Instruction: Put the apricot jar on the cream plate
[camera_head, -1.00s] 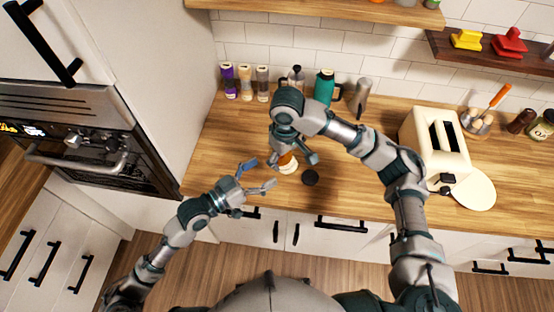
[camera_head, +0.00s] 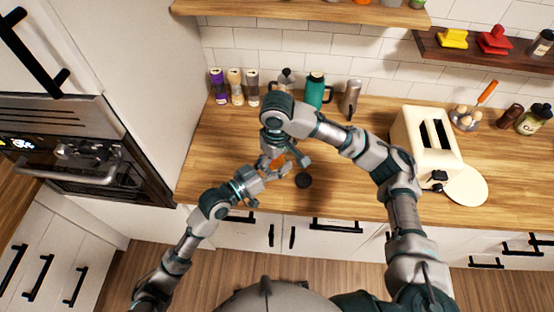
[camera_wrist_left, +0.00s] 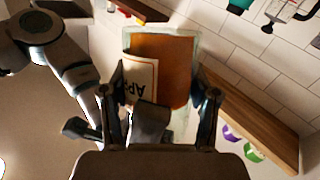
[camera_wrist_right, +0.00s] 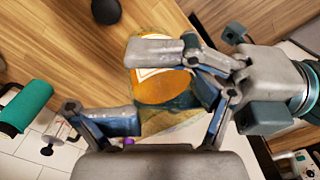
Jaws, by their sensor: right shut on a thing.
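The apricot jar (camera_head: 279,159) is orange with a cream label, lettering partly readable in the left wrist view (camera_wrist_left: 172,72). My right gripper (camera_head: 284,155) is shut on it, above the counter's front part; the right wrist view shows the jar (camera_wrist_right: 163,90) between its fingers. My left gripper (camera_head: 270,172) is at the jar from the left, its fingers spread on either side; contact is unclear. One left finger crosses the jar in the right wrist view. The round cream plate (camera_head: 468,187) lies empty on the counter at the right, in front of the toaster.
A cream toaster (camera_head: 426,145) stands behind the plate. The counter between disc and toaster is largely clear.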

